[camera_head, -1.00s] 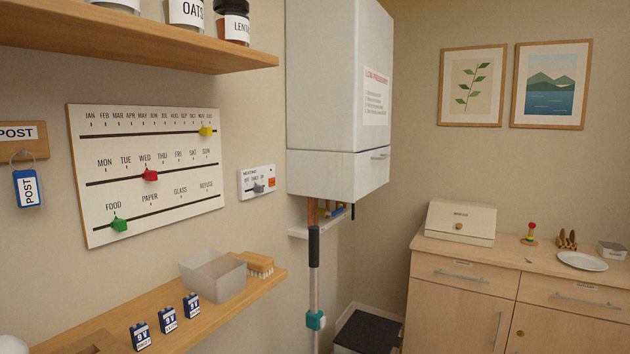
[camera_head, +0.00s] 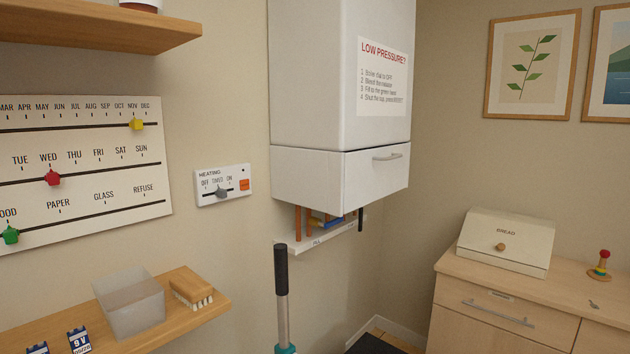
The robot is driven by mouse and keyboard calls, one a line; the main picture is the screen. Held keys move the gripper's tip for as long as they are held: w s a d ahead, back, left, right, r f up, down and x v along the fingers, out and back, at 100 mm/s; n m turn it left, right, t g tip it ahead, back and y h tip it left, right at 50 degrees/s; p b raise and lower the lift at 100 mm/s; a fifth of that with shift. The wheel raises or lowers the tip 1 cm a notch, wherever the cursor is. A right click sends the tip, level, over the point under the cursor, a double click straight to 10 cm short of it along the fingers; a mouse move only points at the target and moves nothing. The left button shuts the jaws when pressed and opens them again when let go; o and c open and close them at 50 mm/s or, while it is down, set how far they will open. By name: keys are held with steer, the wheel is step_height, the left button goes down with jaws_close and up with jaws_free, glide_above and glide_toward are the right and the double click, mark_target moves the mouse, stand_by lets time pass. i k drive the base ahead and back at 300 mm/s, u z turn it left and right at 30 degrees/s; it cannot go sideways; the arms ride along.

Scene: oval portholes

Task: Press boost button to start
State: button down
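The white heating control panel (camera_head: 222,186) is on the wall left of the boiler, labelled HEATING with OFF, TIMED and ON marks. Its grey slider knob (camera_head: 222,192) sits near the middle mark. An orange button (camera_head: 244,185) is at the panel's right end; its lettering is too small to read. A small dark dot is above the button. My gripper is not in view.
The white boiler (camera_head: 340,100) juts out right of the panel, with pipes below. A lower shelf (camera_head: 190,318) holds a translucent bin (camera_head: 130,303) and a brush (camera_head: 191,287). A dark-handled pole (camera_head: 281,285) stands in front. A cabinet (camera_head: 510,310) is at right.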

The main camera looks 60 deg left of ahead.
mark_target(244, 184)
steer(key=z, duration=0.05)
steer(key=i, duration=2.15)
steer(key=u, duration=1.8)
steer(key=i, duration=0.2)
steer(key=u, duration=2.45)
steer(key=i, duration=0.4)
steer(key=u, duration=0.35)
